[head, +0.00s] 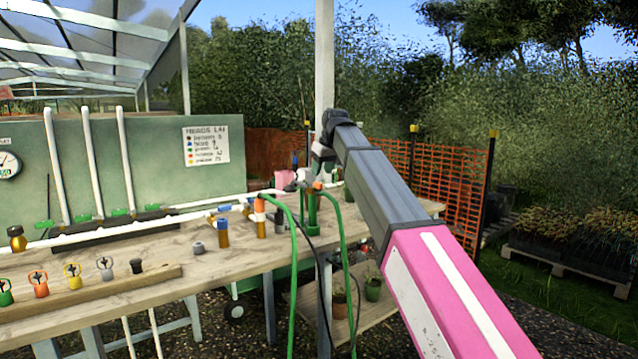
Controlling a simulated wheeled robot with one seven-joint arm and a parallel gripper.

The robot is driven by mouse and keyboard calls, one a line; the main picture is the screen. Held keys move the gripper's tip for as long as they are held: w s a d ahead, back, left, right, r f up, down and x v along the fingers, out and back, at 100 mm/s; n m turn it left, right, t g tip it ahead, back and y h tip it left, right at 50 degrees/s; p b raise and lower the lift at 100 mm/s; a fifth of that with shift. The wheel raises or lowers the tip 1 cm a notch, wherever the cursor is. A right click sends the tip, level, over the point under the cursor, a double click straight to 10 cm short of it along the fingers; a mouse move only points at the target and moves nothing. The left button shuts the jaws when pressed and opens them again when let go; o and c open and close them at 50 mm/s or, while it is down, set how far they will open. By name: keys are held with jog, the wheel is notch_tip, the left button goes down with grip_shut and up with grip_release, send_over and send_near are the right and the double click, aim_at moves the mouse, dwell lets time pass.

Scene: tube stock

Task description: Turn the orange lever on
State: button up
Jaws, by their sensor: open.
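My gripper (319,166) is at the far end of my outstretched arm, pointing down over the back right of the workbench (190,262). It is small in view; it is open, and its fingers cannot be made out clearly. No lever is plain to see. Orange parts show in several places: an orange-topped fitting (260,204) near the hose, a small orange piece (317,186) just below my gripper, and an orange ring-handled piece (40,285) on the wooden strip at the front left. I cannot tell which is the lever, or whether my gripper touches anything.
Green hoses (294,265) hang over the bench's right side. White pipes (120,232) run along the bench, with a green panel (105,160) behind. Blue-collared fittings (222,225) and a grey cap (198,247) stand mid-bench. An orange mesh fence (440,185) stands beyond.

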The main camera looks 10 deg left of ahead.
aim_at(319, 183)
jog(key=shift+x, duration=2.7)
jog(key=shift+c, duration=0.3)
grip_shut()
